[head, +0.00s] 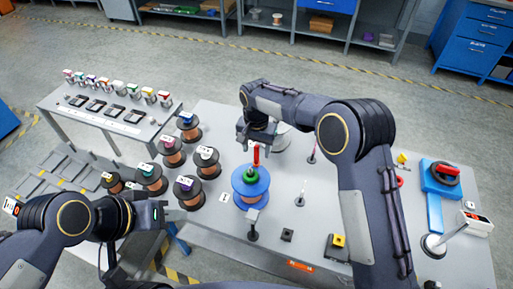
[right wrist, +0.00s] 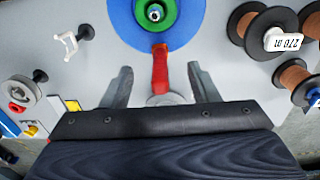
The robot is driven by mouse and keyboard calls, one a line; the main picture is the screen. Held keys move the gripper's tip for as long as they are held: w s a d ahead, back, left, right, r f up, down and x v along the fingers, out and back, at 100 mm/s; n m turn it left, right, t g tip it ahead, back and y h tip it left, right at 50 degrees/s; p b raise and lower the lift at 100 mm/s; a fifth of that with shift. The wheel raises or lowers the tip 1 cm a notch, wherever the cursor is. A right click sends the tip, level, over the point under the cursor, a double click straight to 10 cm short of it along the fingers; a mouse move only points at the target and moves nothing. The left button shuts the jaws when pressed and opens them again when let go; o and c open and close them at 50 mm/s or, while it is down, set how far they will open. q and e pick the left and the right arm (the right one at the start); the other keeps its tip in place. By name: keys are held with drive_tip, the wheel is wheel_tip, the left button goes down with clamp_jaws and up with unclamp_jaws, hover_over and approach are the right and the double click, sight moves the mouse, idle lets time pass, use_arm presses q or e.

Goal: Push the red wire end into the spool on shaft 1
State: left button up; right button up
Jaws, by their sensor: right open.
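A blue spool (head: 249,196) with a green hub (head: 251,175) stands on the table, beside a small white card that seems to read 1. The red wire end (head: 256,155) is a short red piece at the spool's far side; whether it enters the spool is unclear. In the right wrist view the red wire end (right wrist: 160,70) reaches from the blue flange (right wrist: 188,32) to between my right fingers, apart from both. My right gripper (right wrist: 160,80) is open. My left gripper (head: 152,215) is at the left, away from the spool; its fingers are unclear.
Several copper-wound black spools (head: 187,192) stand left of the blue spool. A white hooked post (right wrist: 68,42) and a small post (head: 253,225) stand near it.

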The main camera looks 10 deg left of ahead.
drive_tip(key=shift+r+p, duration=1.2)
drive_tip(key=shift+r, duration=0.9)
drive_tip(key=shift+r+p, duration=0.5)
drive_tip(key=shift+r, duration=0.6)
drive_tip(key=shift+d, duration=0.1)
